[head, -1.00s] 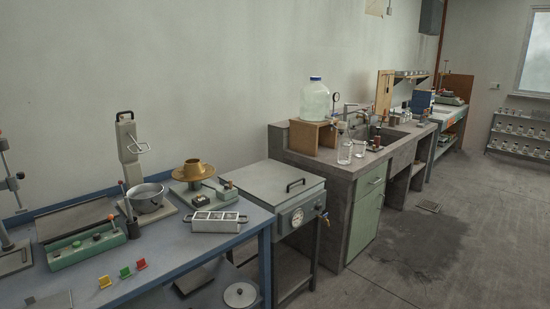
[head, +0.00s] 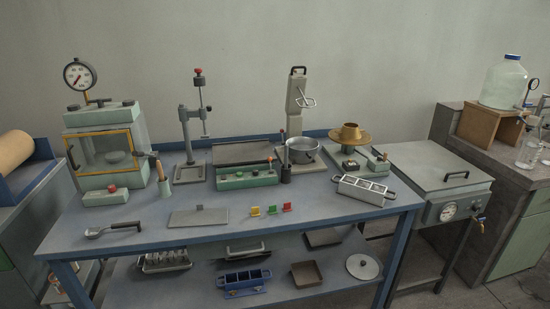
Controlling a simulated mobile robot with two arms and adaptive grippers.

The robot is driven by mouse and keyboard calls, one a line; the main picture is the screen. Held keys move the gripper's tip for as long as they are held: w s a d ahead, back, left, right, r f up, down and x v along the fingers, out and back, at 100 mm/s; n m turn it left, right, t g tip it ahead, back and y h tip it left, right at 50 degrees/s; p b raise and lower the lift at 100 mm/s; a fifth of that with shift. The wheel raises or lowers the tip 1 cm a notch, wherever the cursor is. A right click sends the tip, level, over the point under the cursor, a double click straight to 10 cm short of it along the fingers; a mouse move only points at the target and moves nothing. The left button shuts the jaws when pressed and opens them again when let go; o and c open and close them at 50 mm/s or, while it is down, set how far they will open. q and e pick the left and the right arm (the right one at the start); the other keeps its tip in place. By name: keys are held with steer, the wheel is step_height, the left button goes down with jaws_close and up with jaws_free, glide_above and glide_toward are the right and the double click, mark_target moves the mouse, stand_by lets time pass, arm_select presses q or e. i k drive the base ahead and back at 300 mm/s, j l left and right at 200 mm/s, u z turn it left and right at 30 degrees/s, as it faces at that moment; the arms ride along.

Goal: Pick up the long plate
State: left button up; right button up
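A flat, rectangular grey plate (head: 185,219) with a small knob on top lies near the front of the blue-framed bench (head: 330,224), left of the coloured clips. A longer, dark flat slab (head: 240,151) lies toward the back of the bench, partly hidden behind a green control box (head: 247,181). I cannot tell for sure which of these is the long plate. Neither of my grippers shows in the head view.
A scoop (head: 113,229) lies left of the grey plate. Red, yellow and green clips (head: 271,210) stand to its right. A glass-fronted cabinet (head: 107,142), a press stand (head: 188,135), a metal pot (head: 300,150) and a mould tray (head: 364,190) occupy the bench. Trays fill the lower shelf (head: 205,286).

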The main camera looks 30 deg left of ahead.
mark_target(201, 218)
steer(key=u, duration=1.6)
